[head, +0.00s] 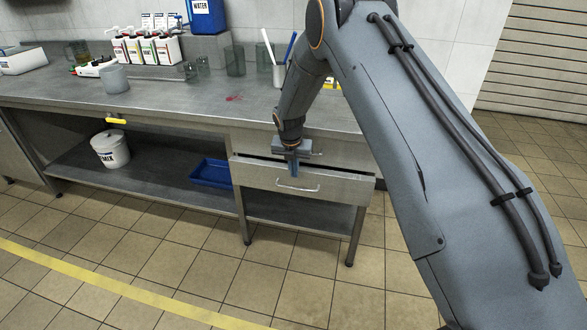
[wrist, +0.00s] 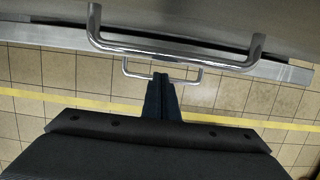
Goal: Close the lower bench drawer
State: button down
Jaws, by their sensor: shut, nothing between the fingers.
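The lower bench drawer (head: 340,190) is slightly open at the right end of the bench. A dark gap shows above its front, which stands a little forward of the upper drawer (head: 250,142). Its bar handle (head: 297,187) is on the front face. My gripper (head: 294,172) points down, shut and empty, at the lower drawer's front, just above the handle. In the wrist view my gripper (wrist: 161,78) overlaps the lower handle (wrist: 190,80); I cannot tell if they touch. The upper drawer's handle (wrist: 175,50) is nearer the camera, and the lower drawer's top edge (wrist: 40,68) shows beneath it.
The steel benchtop (head: 190,97) holds bottles, beakers and a blue water container (head: 207,15). A white bucket (head: 110,150) and a blue tray (head: 211,173) sit on the shelf below. The tiled floor before the drawers is clear, with a yellow line (head: 110,285).

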aim_at(314, 172)
jog(key=s+f+v, duration=0.1)
jog(key=s+v, duration=0.1)
jog(key=v, duration=0.8)
jog(key=s+d+t, duration=0.2)
jog(key=s+d, duration=0.2)
jog(key=d, duration=0.1)
jog(key=shift+h, duration=0.3)
jog(key=x, duration=0.3)
jog(key=w+x, duration=0.1)
jog(key=x, duration=0.3)
jog(key=d+x, duration=0.1)
jog(key=x, duration=0.2)
jog(key=shift+w, duration=0.45)
jog(key=shift+w+d+p, duration=0.25)
jog(key=shift+w+p, duration=0.05)
jog(key=shift+w, duration=0.3)
